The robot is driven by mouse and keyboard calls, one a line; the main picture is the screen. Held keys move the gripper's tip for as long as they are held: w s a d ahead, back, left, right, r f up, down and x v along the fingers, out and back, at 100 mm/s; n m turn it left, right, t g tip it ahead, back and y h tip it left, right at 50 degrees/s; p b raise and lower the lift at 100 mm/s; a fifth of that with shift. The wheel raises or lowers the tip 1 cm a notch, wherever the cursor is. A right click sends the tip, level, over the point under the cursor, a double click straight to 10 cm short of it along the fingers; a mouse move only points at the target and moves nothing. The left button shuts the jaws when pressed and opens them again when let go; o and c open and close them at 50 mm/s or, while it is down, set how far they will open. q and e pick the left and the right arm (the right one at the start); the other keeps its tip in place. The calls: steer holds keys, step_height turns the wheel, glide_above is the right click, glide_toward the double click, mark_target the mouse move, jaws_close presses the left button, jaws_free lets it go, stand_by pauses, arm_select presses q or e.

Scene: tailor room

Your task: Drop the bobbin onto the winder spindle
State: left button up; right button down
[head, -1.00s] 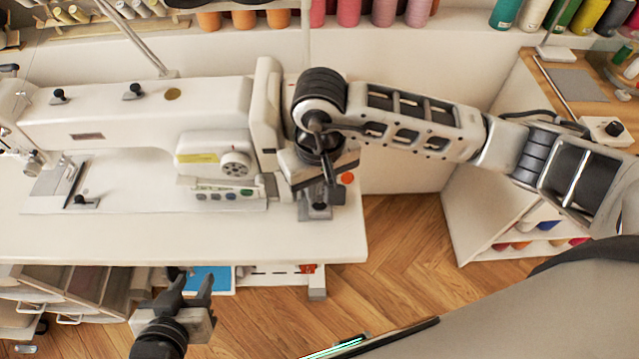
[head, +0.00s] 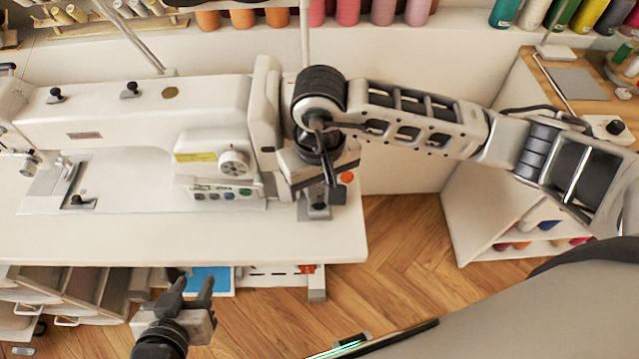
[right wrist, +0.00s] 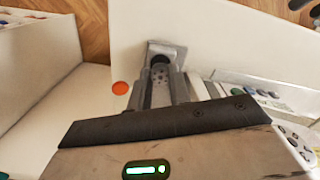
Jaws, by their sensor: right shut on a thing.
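My right gripper (head: 328,190) points down at the right end of the sewing machine, over the white table. In the right wrist view its two fingers (right wrist: 160,90) are shut on a small grey piece with holes, the bobbin (right wrist: 160,77). Just beyond the fingertips is the winder, a metal plate (right wrist: 168,49) with a dark round part; the plate also shows in the head view (head: 315,211). The spindle itself is not clearly visible, and I cannot tell whether the bobbin touches it. My left gripper (head: 191,283) is open and empty in front of the table edge.
The white sewing machine (head: 150,115) stands close left of my right gripper. An orange button (head: 346,177) is just to its right. Drawers (head: 70,290) are below the table at left. A white shelf unit (head: 470,210) stands at right, with open floor (head: 400,250) between.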

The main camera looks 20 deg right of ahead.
steer(key=shift+f+b, duration=0.55)
steer(key=shift+b, duration=0.3)
stand_by(0.4)
steer(key=c, duration=1.2)
jaws_free()
